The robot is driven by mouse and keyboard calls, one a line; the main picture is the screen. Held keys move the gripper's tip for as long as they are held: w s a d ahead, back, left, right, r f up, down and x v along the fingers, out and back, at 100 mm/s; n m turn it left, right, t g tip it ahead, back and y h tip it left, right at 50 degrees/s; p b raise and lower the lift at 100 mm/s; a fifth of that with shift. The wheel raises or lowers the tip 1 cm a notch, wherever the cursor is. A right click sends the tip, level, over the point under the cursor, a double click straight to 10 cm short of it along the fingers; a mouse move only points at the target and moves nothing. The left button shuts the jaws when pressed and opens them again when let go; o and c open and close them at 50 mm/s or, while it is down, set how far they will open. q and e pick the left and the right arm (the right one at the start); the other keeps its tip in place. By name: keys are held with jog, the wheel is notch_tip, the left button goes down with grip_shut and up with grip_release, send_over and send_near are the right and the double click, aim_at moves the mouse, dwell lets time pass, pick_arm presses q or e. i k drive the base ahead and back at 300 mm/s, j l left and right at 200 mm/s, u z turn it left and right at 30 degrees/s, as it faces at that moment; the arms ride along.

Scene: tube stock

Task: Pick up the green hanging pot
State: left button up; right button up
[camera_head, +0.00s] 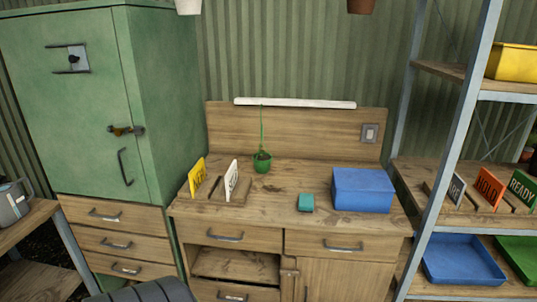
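The small green hanging pot (262,164) stands on the wooden workbench (300,226), near the back board and left of the bench's middle. Dark content shows inside it, and a thin green upright part rises from it towards the white bar on the back board. Nothing is touching the pot from my side. Neither of my grippers shows in the head view.
Yellow (197,177) and white (231,179) sign cards stand left of the pot. A teal block (306,202) and blue box (363,189) are to its right. White (189,6) and brown (361,6) pots show above. The green cabinet (170,90) and metal shelf (455,140) flank the bench.

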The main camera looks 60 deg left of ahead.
aim_at(262, 160)
jog(key=u, duration=1.85)
